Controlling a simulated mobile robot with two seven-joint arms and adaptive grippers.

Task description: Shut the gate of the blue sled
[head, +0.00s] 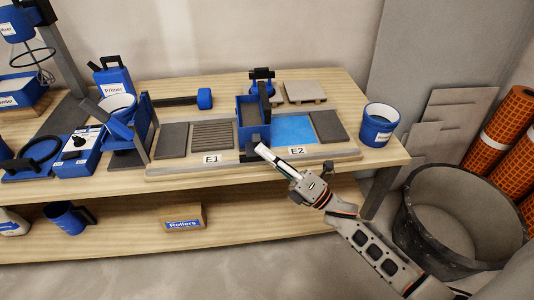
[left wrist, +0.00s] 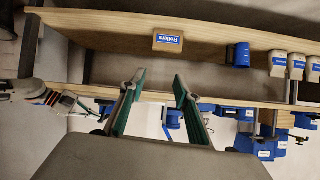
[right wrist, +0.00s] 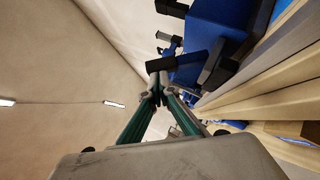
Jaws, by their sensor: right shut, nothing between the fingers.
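The blue sled (head: 243,112) is an open-topped blue box with black fittings, standing across the rails between the areas marked E1 and E2. It also shows in the right wrist view (right wrist: 222,22). A black lever or handle (right wrist: 178,61) sticks out from it there. I cannot tell how far the gate is open. My right gripper (head: 260,149) is at the sled's near end; in the right wrist view its fingertips (right wrist: 157,84) are together, empty, close beside the black piece. Contact is unclear. My left gripper (left wrist: 158,82) is open and empty, away from the sled, outside the head view.
The tile board (head: 185,171) lies along the bench front, with a ribbed grey patch left of the sled and a blue patch (head: 294,130) right of it. A blue bucket (head: 380,124) stands at the bench's right end. A large black tub (head: 410,222) stands on the floor.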

